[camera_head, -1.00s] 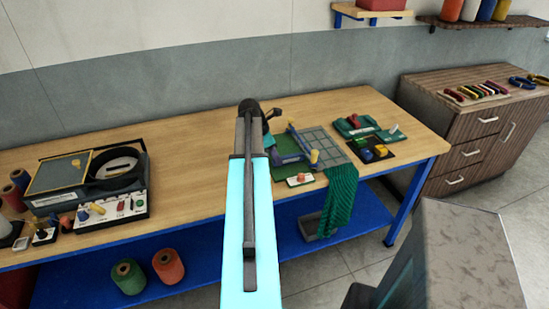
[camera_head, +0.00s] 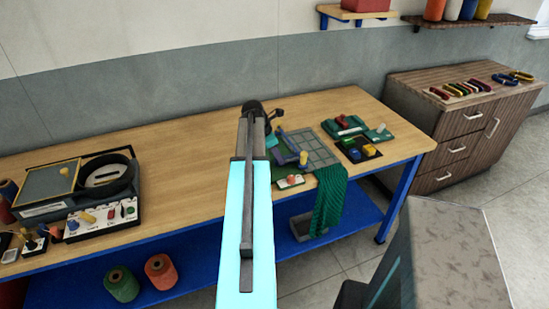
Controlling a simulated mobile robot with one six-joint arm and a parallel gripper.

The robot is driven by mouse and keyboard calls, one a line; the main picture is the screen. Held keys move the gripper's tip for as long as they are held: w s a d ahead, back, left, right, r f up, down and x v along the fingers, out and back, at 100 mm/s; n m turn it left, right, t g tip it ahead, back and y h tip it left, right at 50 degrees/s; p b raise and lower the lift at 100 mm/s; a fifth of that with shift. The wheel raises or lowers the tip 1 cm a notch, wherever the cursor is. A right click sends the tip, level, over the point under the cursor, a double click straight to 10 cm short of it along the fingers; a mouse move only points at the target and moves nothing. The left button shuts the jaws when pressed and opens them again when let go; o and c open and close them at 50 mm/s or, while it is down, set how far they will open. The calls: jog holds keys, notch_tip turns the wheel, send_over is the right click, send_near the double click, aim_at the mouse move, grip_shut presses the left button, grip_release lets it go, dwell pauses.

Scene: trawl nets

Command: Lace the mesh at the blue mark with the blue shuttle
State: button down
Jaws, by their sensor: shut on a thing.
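The net workplace is a green and grey mat (camera_head: 318,153) near the right end of the wooden bench. A dark green net (camera_head: 329,200) hangs from it over the front edge. A blue clamp bar with yellow knobs (camera_head: 289,146) lies along its left part. My cyan arm reaches forward over the bench and covers the area left of the mat. Its dark far end shows above, and the jaws are hidden behind the arm. I cannot make out the blue mark. I cannot tell which small thing is the blue shuttle.
A green holder (camera_head: 350,130) and a black tray (camera_head: 372,156) with blue and yellow pieces stand right of the mat. A control machine (camera_head: 85,226) fills the bench's left. Spools (camera_head: 161,271) sit on the lower shelf. A wooden cabinet (camera_head: 460,140) stands right. Bare bench lies behind.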

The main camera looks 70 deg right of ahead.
aim_at(291, 155)
jog(key=shift+s+d+p, duration=0.25)
jog(key=shift+s+d, duration=0.6)
jog(key=shift+s, duration=0.15)
jog(key=shift+s+d+p, duration=0.25)
jog(key=shift+s+d, duration=0.55)
jog(key=shift+s, duration=0.2)
jog(key=c, duration=1.6)
grip_release()
jog(key=shift+r, duration=0.15)
jog(key=shift+b+v, duration=1.7)
jog(key=shift+v, duration=5.05)
jog(key=shift+r, duration=0.1)
